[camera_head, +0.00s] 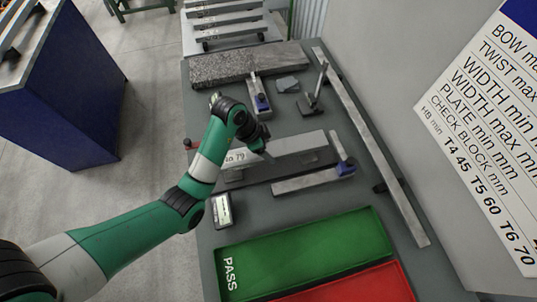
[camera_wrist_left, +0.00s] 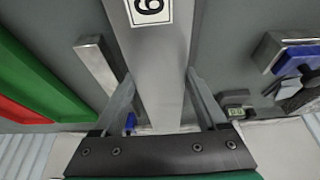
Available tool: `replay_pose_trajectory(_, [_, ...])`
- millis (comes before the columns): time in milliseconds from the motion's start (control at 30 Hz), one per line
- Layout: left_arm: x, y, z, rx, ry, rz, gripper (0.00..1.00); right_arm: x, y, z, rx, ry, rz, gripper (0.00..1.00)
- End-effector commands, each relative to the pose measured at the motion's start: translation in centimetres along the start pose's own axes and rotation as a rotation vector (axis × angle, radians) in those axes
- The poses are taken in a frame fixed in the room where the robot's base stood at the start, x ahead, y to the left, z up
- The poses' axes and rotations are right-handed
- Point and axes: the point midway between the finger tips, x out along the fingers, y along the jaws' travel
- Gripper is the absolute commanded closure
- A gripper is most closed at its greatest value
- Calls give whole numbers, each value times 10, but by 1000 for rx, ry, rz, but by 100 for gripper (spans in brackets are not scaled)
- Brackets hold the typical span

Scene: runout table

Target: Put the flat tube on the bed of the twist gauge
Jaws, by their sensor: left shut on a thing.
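The flat tube (camera_head: 290,143) is a long light-grey bar with a white number label, lying crosswise at mid-table in the head view. My left gripper (camera_head: 265,152) is over it and shut on it. In the left wrist view the tube (camera_wrist_left: 158,75) runs between the two fingers (camera_wrist_left: 160,100), its label near the top edge. A darker grey bed (camera_head: 325,158) shows below and beside the tube; I cannot tell whether it is the twist gauge's, or whether the tube touches it. My right gripper is not in view.
A steel bar (camera_head: 305,182) with a blue part lies in front. A green PASS tray (camera_head: 300,254) and a red tray (camera_head: 385,285) are nearer. A display (camera_head: 222,209) is at left. A granite slab (camera_head: 225,68), a stand (camera_head: 313,103) and a long straightedge (camera_head: 375,150) stand behind and right.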

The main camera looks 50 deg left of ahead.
Motion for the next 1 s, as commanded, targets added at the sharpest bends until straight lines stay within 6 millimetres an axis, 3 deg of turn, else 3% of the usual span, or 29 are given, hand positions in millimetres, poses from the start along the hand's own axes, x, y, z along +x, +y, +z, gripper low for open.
replay_pose_trajectory(100, [23, 2, 7, 0, -1, 3, 100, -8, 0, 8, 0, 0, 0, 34])
replay_pose_trajectory(200, [32, 1, 10, 1, 1, 1, 100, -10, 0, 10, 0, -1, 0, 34])
replay_pose_trajectory(567, [36, 1, 12, 2, 2, 0, 100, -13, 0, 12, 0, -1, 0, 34])
replay_pose_trajectory(600, [36, 1, 12, 1, 0, 1, 20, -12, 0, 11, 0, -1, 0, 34])
replay_pose_trajectory(733, [35, 1, 12, 1, 0, 2, 0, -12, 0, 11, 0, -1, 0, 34])
replay_pose_trajectory(1000, [32, 1, 11, 1, 0, 2, 0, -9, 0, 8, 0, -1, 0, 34])
